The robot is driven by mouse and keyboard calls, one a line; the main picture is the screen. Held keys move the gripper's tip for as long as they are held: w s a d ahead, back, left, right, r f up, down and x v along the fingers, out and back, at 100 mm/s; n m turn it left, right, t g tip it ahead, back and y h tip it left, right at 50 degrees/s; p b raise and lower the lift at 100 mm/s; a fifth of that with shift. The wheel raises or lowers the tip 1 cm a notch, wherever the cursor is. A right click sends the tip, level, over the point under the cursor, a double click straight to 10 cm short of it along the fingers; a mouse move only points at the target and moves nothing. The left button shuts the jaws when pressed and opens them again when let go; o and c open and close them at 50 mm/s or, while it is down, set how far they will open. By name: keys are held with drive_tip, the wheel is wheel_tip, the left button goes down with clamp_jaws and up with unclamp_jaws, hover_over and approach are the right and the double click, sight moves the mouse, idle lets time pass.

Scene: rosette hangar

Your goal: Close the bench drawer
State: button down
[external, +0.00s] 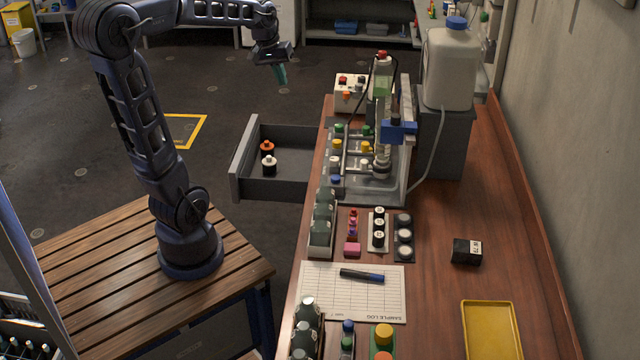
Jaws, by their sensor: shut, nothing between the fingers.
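The bench drawer (243,160) is pulled out from the left side of the wooden bench (440,265). It is grey, and two small bottles stand in it, one orange-capped (267,149) and one white-capped (269,164). My gripper (281,76) is shut and empty, with teal fingertips pointing down. In the picture it is above and beyond the drawer, apart from it. The drawer's far right part is hidden by the bench edge and the things on it.
A grey tray (398,190) with several capped bottles and a stand is on the bench by the drawer. A white jug (450,70) stands behind it. A sample log sheet (325,300) lies nearer. The floor left of the drawer is clear.

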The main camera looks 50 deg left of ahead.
drive_tip(key=w+a+f+n+h, duration=0.1)
drive_tip(key=w+a+f+n, duration=0.4)
drive_tip(key=a, duration=0.6)
drive_tip(key=w+a+f+n+h, duration=0.1)
drive_tip(key=w+a+f+n, duration=0.1)
drive_tip(key=w+a+f, duration=0.7)
drive_tip(key=w+a+f+n+h, duration=0.1)
drive_tip(key=w+a+f+n, duration=0.2)
drive_tip(key=a, duration=1.1)
drive_tip(key=s+a+f+n+t+h, duration=0.1)
drive_tip(key=s+a+f+n, duration=0.2)
drive_tip(key=a+f, duration=0.65)
drive_tip(key=s+a+f+n+t, duration=0.2)
drive_tip(key=s+a+f+n, duration=0.15)
drive_tip(key=a+f, duration=0.6)
drive_tip(key=s+a+f+n+t+h, duration=0.1)
drive_tip(key=s+a+f+n, duration=0.25)
drive_tip(key=a+f, duration=0.6)
drive_tip(key=w+d+r+x, duration=0.1)
drive_tip(key=r+x, duration=0.1)
drive_tip(key=x, duration=1.1)
drive_tip(key=shift+w+d+f, duration=0.25)
drive_tip(key=shift+w+d, duration=0.1)
drive_tip(key=shift+w, duration=0.15)
drive_tip(key=shift+w+d, duration=0.1)
